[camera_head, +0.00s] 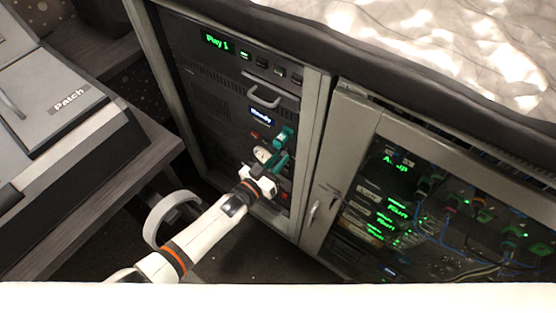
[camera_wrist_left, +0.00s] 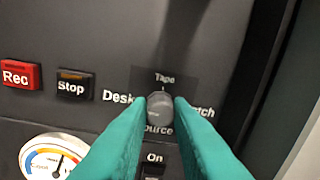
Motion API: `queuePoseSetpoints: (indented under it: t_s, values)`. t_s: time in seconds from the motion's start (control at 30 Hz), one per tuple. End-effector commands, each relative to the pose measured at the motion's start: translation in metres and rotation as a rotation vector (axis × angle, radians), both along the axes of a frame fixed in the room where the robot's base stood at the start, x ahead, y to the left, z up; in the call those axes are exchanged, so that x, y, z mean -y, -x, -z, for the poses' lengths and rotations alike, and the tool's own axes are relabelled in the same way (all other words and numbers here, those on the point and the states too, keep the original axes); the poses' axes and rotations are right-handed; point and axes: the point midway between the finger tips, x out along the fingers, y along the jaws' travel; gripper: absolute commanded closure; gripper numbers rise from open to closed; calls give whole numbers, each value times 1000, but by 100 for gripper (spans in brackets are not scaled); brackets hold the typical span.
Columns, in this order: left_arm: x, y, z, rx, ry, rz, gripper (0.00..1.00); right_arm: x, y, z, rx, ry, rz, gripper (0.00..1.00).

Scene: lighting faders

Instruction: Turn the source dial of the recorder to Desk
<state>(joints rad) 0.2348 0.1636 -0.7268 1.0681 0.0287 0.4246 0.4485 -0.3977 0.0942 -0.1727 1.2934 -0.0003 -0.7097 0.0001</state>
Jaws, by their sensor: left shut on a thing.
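The recorder (camera_head: 232,126) is a dark panel in the open-fronted rack with a lit "Ready" display. Its source dial (camera_wrist_left: 160,106) is a small grey round knob in the left wrist view. "Tape" is printed above it, "Desk" to its left, and a partly covered word ending in "tch" to its right. The dial's pointer direction is not clear. My left gripper (camera_head: 280,149), with green fingers, is shut on the dial; the fingers (camera_wrist_left: 160,108) press on its left and right sides and partly cover the "Source" label below. The dial is hidden in the head view.
A red Rec button (camera_wrist_left: 20,74), a black Stop button (camera_wrist_left: 72,84) and a round meter (camera_wrist_left: 50,158) sit left of the dial. An "On" switch (camera_wrist_left: 155,168) is just below. A glass-doored rack (camera_head: 372,130) stands to the right, a Patch desk (camera_head: 75,125) to the left.

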Motion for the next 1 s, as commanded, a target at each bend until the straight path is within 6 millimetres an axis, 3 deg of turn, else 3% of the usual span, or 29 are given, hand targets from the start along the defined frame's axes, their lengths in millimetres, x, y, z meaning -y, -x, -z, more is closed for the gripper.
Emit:
queuePoseSetpoints:
  t_s: [0.7, 0.73, 0.83, 0.87, 1.0]
  values:
    - [0, 0, 0, -47, 64, 0, 100, 1, 0, -2, -4, 2, 3, 64]
    - [0, 0, 0, -47, 64, 0, 80, 1, 0, -2, -4, 2, 3, 64]
    - [0, 0, 0, -47, 64, 0, 63, 1, 1, -2, -5, 2, 3, 64]
    - [0, 0, 0, -47, 64, 0, 59, 1, 1, -2, -5, 2, 3, 64]
    - [0, 0, 0, -46, 63, 0, 59, 1, 1, -2, -5, 1, 3, 64]
